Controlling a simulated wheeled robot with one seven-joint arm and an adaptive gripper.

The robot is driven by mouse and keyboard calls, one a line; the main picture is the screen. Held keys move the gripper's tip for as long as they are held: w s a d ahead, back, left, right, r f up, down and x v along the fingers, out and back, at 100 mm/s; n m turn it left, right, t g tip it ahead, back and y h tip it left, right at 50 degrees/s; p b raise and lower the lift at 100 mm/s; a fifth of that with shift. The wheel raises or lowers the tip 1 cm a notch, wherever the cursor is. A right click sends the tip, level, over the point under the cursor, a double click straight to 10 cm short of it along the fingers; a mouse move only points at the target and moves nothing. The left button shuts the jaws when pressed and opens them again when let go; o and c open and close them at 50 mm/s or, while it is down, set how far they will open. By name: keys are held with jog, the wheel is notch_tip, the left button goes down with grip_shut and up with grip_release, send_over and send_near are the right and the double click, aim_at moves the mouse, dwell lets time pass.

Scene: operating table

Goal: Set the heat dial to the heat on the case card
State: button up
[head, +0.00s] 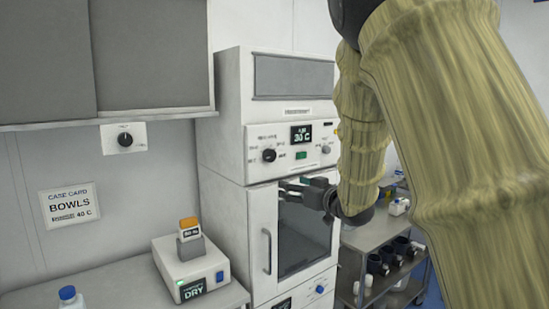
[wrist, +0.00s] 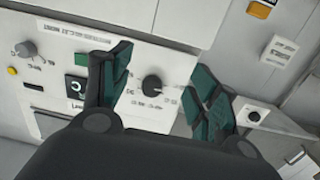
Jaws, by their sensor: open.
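The case card (head: 70,206) on the left wall reads BOWLS and 40 C. The cabinet's display (head: 302,135) shows 30 C; it also shows, tilted, in the wrist view (wrist: 75,88). A black dial (head: 269,155) with small markings around it sits left of and below the display. In the wrist view this black dial (wrist: 152,88) appears between my spread fingers, with no visible contact. Its markings are too small to read. My gripper (head: 292,188) is open and empty, in front of the cabinet door below the panel. It also frames the wrist view (wrist: 162,65).
A grey knob (head: 326,149) and a green button (head: 301,155) share the panel. Another black knob (head: 125,139) is on a wall plate. A door handle (head: 267,251) is below. A DRY unit (head: 190,270) stands on the counter. A cart (head: 370,240) stands right.

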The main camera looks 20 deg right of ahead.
send_near(272, 157)
jog(key=s, duration=0.2)
jog(key=shift+n+t+y, duration=0.3)
jog(key=shift+n+y, duration=0.1)
jog(key=p+x, duration=0.1)
jog(key=x, duration=0.2)
jog(key=p+x, duration=0.1)
jog(key=x, duration=0.3)
jog(key=p+x, duration=0.1)
jog(key=x, duration=0.2)
jog(key=shift+w+d+f+p, duration=0.3)
jog(key=shift+w+f+p, duration=0.05)
jog(key=shift+w+p, duration=0.1)
jog(key=c, duration=1)
